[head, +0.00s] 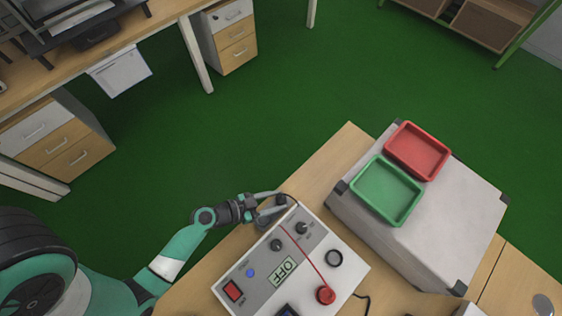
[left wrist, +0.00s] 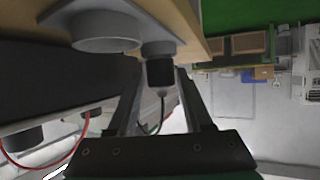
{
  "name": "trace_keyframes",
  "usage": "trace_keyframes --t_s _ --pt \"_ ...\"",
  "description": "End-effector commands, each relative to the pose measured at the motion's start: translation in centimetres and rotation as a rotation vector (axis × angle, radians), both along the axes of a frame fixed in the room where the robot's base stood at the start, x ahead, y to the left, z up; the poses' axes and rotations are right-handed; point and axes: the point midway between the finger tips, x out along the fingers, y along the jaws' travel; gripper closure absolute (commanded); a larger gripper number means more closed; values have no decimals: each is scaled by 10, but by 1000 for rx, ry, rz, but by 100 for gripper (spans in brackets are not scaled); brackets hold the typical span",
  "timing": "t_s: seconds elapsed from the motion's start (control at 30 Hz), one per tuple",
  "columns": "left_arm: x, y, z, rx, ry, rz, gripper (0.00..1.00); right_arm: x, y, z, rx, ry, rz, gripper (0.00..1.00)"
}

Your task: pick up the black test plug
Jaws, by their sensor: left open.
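The black test plug (left wrist: 160,72) shows in the left wrist view, with a grey collar behind it and a thin black cable coming off its near end. My left gripper (left wrist: 160,85) is open, with one finger on each side of the plug in that view. I cannot tell whether either finger touches it. In the head view my left gripper (head: 279,203) is at the far corner of the grey test box (head: 255,262), and its fingers largely hide the plug there. My right gripper is not in view.
The test box carries knobs, an OFF display (head: 286,271), a red switch (head: 233,290) and a red plug (head: 326,295) on a red wire. A green tray (head: 387,191) and a red tray (head: 417,151) lie on a grey case (head: 440,230) to the right.

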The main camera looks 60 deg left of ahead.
Motion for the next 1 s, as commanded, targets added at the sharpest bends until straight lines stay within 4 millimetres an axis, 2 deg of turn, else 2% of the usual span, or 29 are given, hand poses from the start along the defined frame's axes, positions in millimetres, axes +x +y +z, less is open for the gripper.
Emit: trace_keyframes --t_s 0.17,0.43,0.7,0.9,1.0 --pt "6 -1 -2 0 0 -2 50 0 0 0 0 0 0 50" --pt "44 -8 -20 1 0 -4 50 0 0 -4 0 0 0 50" --pt "48 -9 -22 0 0 0 50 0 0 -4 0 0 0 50" --pt "47 -8 -22 0 0 0 86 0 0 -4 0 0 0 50" --pt "47 -8 -22 0 0 0 100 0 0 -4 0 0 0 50"
